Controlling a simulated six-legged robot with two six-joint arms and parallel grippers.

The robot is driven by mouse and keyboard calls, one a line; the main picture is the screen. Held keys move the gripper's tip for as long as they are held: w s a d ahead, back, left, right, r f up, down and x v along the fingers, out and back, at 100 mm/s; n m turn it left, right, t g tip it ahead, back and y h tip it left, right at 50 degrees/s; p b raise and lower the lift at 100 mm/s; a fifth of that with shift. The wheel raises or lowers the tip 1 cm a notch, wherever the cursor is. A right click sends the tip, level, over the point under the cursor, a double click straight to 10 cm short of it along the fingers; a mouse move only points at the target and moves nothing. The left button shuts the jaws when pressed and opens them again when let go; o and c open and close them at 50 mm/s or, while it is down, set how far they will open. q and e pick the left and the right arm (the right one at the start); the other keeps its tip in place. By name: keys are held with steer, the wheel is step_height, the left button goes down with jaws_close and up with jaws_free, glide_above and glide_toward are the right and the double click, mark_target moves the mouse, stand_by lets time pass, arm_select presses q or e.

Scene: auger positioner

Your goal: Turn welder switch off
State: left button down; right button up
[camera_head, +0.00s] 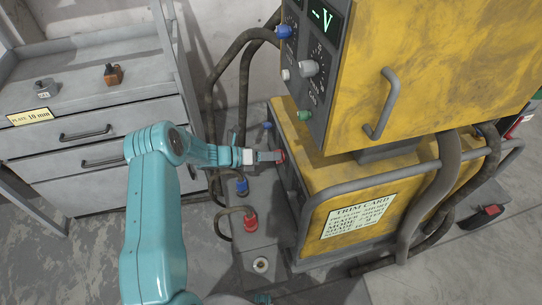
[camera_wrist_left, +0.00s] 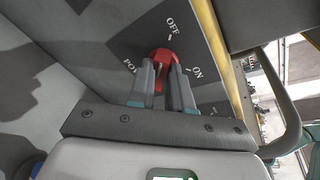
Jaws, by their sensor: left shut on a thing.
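The welder (camera_head: 345,205) is a yellow machine with a grey front panel, at the right of the head view. Its red switch knob (camera_wrist_left: 161,58) sits on a dark plate marked OFF and ON in the left wrist view. The knob also shows at the fingertips in the head view (camera_head: 281,155). My left gripper (camera_wrist_left: 163,75) reaches in from the left and is shut on the red knob, one finger on each side. The fingers hide the knob's lower part, and I cannot tell which mark it points to. My right gripper is not in view.
A yellow box with a display (camera_head: 325,17) and dials overhangs above. A grey tube rail (camera_head: 310,215) runs around the welder. Red (camera_head: 250,222) and blue (camera_head: 242,187) cable plugs are below my left gripper. A drawer cabinet (camera_head: 85,130) stands left.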

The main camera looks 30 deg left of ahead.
arm_select(q)
steer(key=shift+f, duration=0.1)
steer(key=c, duration=1.1)
jaws_free()
steer(key=shift+o, duration=0.2)
steer(key=v, duration=1.6)
steer(key=shift+s+p, duration=0.2)
steer(key=shift+p, duration=0.25)
